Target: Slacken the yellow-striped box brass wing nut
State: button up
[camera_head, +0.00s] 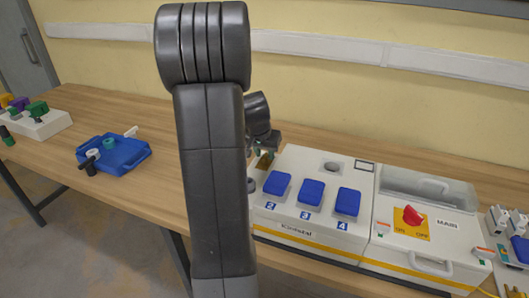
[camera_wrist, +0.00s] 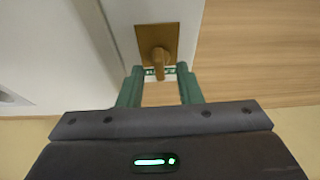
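The yellow-striped box (camera_head: 300,236) is white, with blue covers numbered 2, 3 and 4, and stands on the table right of my arm. In the wrist view a brass plate (camera_wrist: 172,32) sits on a light surface, with the brass wing nut (camera_wrist: 158,62) standing out from it. My gripper (camera_wrist: 160,71) has its green fingers apart, one on each side of the wing nut. I cannot tell whether the fingertips touch it. In the head view my arm hides much of the gripper, which is at the box's back left corner.
A MAIN switch box (camera_head: 405,255) with a red knob adjoins on the right. Several plugs (camera_head: 508,222) lie at the far right. A blue tray (camera_head: 118,160) and a white block with coloured parts (camera_head: 42,124) are on the left. Table between tray and my arm looks clear.

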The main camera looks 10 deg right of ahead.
grip_shut()
